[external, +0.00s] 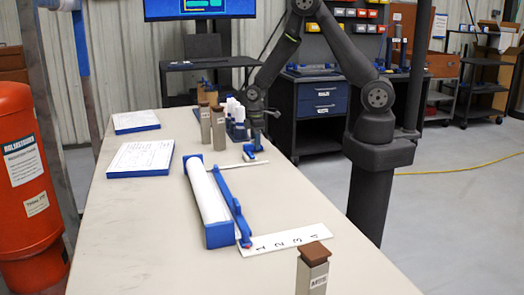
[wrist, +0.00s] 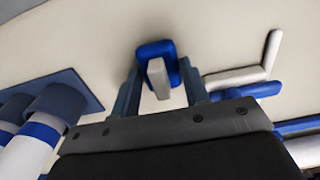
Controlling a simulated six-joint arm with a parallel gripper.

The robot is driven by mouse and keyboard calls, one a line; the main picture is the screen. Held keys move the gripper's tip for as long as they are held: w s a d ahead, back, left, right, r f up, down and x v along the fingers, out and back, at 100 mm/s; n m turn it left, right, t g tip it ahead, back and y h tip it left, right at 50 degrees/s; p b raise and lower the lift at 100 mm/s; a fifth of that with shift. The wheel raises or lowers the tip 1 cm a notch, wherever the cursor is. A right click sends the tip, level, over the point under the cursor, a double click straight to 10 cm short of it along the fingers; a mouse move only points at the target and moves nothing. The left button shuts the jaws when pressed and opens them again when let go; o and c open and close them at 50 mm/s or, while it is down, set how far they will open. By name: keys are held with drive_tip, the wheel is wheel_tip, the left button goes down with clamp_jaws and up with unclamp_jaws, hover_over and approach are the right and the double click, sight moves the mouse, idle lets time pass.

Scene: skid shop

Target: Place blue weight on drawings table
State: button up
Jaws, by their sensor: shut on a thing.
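The blue weight (external: 254,155) is a small blue block with a pale grey upright handle. My gripper (external: 254,133) reaches down over the drawings table (external: 180,245) and is shut on the weight. In the wrist view, the weight (wrist: 154,49) lies between and beyond the fingertips of my gripper (wrist: 160,88), with its handle pointing back toward me. The weight is at or just above the tabletop; I cannot tell whether it touches. Two drawings on blue boards, a far one (external: 136,121) and a nearer one (external: 141,158), lie at the table's left side.
A long white roll with blue ends (external: 206,195) lies mid-table beside a blue bar (external: 236,207). A numbered white strip (external: 285,240) is in front. A pale L-shaped piece (wrist: 252,70) is near the weight. Posts (external: 219,129) and a blue holder (external: 238,131) stand behind; another post (external: 312,275) stands at front.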

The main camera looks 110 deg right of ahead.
drive_tip(key=shift+f, duration=0.1)
drive_tip(key=o, duration=1.2)
wheel_tip(320, 180, up, 12)
drive_tip(key=shift+r, duration=0.1)
drive_tip(key=shift+f, duration=4.75)
drive_tip(key=shift+f, duration=0.1)
